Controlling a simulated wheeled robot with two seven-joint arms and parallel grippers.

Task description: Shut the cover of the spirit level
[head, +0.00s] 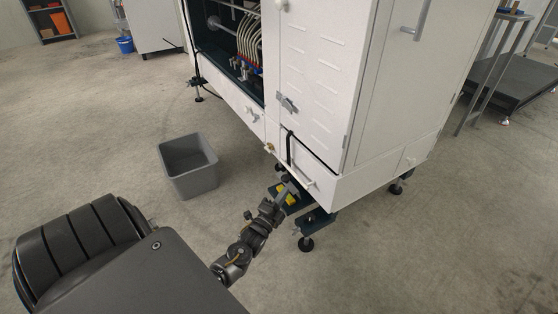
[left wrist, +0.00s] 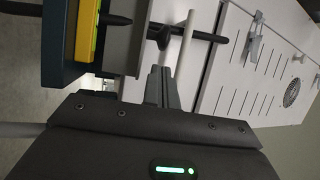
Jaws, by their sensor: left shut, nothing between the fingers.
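The yellow spirit level (head: 291,200) sits low at the machine's near foot bracket, partly hidden by my left gripper (head: 281,189). In the left wrist view the yellow body (left wrist: 87,35) shows at the upper left, on a dark teal bracket (left wrist: 57,60). A grey plate (left wrist: 121,45), which looks like its cover, stands up beside the yellow body, so the cover appears open. My left gripper also shows in the left wrist view (left wrist: 162,72); its fingers are together and empty, just right of the grey plate. Whether they touch it I cannot tell. My right gripper is not in view.
The white machine cabinet (head: 320,75) stands over the bracket. A black lever (head: 289,148) and a pale drawer handle (head: 303,178) are close above the gripper. A levelling foot (head: 306,244) is near. A grey bin (head: 188,166) stands left on open floor.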

